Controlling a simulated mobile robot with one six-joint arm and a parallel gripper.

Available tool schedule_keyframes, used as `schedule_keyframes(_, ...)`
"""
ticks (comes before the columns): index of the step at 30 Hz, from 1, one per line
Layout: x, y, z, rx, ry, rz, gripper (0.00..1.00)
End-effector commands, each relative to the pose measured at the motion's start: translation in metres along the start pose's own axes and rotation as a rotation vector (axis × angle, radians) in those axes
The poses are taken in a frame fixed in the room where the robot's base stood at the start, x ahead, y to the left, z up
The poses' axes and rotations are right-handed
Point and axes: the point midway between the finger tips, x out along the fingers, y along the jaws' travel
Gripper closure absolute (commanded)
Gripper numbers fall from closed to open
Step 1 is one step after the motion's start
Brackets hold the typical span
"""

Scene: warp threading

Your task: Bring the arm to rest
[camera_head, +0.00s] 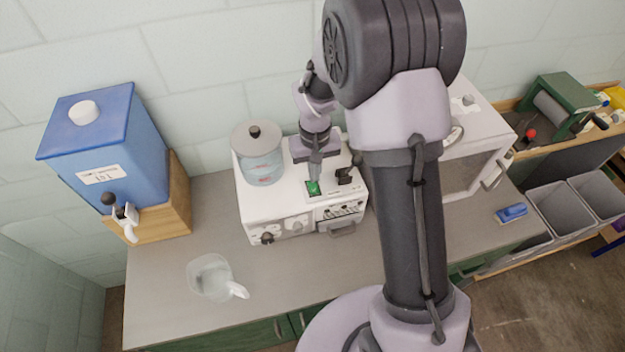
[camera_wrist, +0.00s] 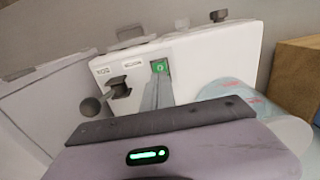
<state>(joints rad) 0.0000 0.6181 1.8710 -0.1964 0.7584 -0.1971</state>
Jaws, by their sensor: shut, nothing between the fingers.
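My gripper (camera_head: 314,172) is shut and empty. It points down at the front top of the white machine (camera_head: 262,215), with its fingertips at or just over a green button (camera_head: 313,187). Whether the tips touch the button cannot be told. In the wrist view my gripper's closed fingers (camera_wrist: 159,88) reach up to the green button (camera_wrist: 160,66), on the white panel. A black lever with a round knob (camera_wrist: 92,105) is left of the fingers. My arm rises over the counter, partly hiding the machine's right side and the appliance behind.
A clear lidded jar (camera_head: 260,160) stands on the machine's left. A blue water tank (camera_head: 110,140) with a tap sits on a wooden stand. A clear jug (camera_head: 210,278) is on the front counter. A white oven-like appliance (camera_head: 470,170) and blue brush (camera_head: 511,213) are right. The counter's left middle is free.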

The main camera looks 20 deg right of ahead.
Motion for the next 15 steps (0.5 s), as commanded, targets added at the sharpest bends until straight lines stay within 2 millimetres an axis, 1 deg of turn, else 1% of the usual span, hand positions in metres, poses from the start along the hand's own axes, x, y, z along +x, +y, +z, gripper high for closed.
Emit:
schedule_keyframes(1,-0.009,0.000,0.000,0.000,0.001,0.000,1.00)
schedule_keyframes(5,-0.022,0.000,0.000,0.000,0.001,0.000,1.00)
schedule_keyframes(15,-0.020,0.000,0.000,0.000,0.000,0.000,1.00)
